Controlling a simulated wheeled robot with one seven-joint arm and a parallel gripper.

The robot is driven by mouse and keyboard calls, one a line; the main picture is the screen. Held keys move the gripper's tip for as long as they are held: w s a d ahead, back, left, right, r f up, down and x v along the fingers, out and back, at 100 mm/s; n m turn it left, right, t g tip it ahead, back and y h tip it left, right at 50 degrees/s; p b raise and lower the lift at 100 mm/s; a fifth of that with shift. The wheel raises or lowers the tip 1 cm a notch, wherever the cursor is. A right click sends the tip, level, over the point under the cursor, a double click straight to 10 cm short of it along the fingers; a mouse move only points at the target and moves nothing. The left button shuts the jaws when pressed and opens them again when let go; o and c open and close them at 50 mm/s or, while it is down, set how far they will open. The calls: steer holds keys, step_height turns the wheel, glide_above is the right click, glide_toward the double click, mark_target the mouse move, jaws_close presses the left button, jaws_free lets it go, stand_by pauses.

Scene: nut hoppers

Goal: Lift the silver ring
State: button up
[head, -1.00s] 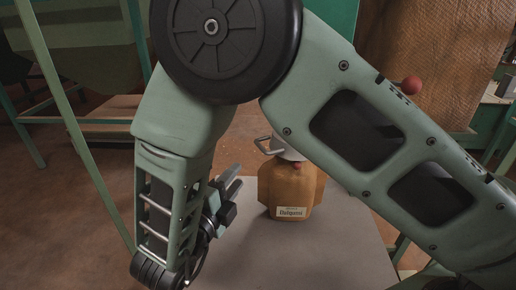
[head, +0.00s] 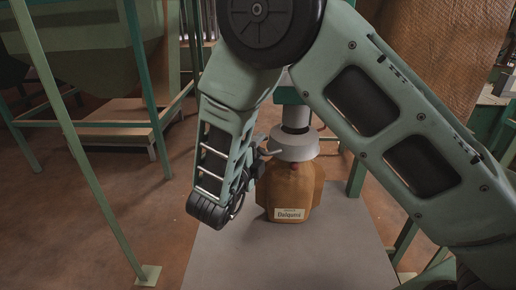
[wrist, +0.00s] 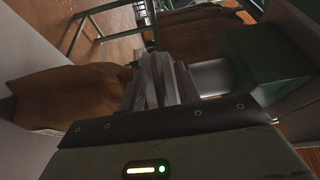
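The silver ring (head: 296,147) is a grey flared collar around a narrow spout, directly above the brown bag (head: 290,190). It seems to sit at the bag's top; whether it touches the bag is unclear. My gripper (head: 268,147) is at the ring's left side, where its handle is, partly hidden behind my forearm. In the wrist view, the fingers (wrist: 152,83) stand close together in front of the ring (wrist: 184,82). The bag (wrist: 65,97) is on the left there. Whether the fingers hold the handle cannot be made out.
The bag stands upright on a grey tabletop (head: 235,262) with a "Elalgumi"-like label. A green hopper outlet (wrist: 262,68) is above the spout. Green frame legs (head: 75,140) stand at left. The tabletop in front of the bag is clear.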

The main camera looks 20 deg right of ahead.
jaws_close()
step_height(320, 180, up, 8)
steer(key=p, duration=0.3)
steer(key=shift+w+r, duration=0.1)
steer(key=shift+c, duration=0.6)
jaws_free()
steer(key=shift+o, duration=0.6)
steer(key=v, duration=1.7)
steer(key=shift+s+a+p, duration=0.2)
steer(key=shift+s+p, duration=0.05)
steer(key=shift+p, duration=0.15)
